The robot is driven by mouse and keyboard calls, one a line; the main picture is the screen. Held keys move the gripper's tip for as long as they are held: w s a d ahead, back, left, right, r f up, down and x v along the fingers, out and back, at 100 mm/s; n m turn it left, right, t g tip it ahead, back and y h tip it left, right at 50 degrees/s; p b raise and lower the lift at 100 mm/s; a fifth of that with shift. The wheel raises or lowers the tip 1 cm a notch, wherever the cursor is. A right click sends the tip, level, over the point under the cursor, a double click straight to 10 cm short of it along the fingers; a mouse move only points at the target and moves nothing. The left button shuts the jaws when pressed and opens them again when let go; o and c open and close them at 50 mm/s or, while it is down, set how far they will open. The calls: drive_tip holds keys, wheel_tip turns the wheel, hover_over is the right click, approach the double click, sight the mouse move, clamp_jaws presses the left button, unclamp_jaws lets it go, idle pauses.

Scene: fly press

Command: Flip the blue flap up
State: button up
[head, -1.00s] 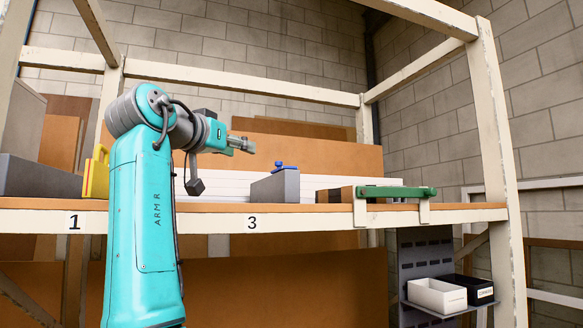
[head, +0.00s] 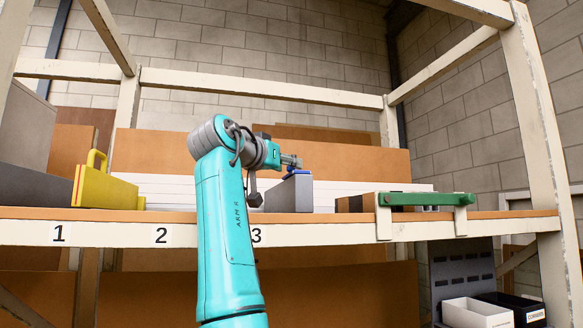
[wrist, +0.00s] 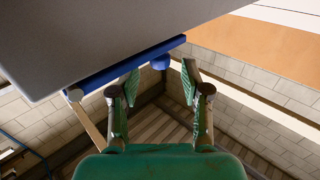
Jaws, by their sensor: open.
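The blue flap (head: 297,172) lies along the top edge of an upright grey box (head: 291,197) on the shelf, near label 3. In the wrist view the flap (wrist: 125,67) runs as a blue bar along the edge of the grey box (wrist: 110,35), with a round blue knob (wrist: 161,62) at its edge. My gripper (head: 297,162) is at the flap, just above the box top. In the wrist view my gripper (wrist: 161,82) is open, and the knob shows between its fingertips. Whether a finger touches the flap I cannot tell.
A yellow case (head: 105,190) stands on the shelf (head: 200,215) to the left. A green bar (head: 430,200) on white brackets is at the shelf's front edge to the right, with a brown box (head: 355,204) behind. Bins (head: 477,313) hang lower right. Shelf posts (head: 535,120) frame the area.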

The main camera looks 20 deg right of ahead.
drive_tip(key=shift+x, duration=1.45)
clamp_jaws()
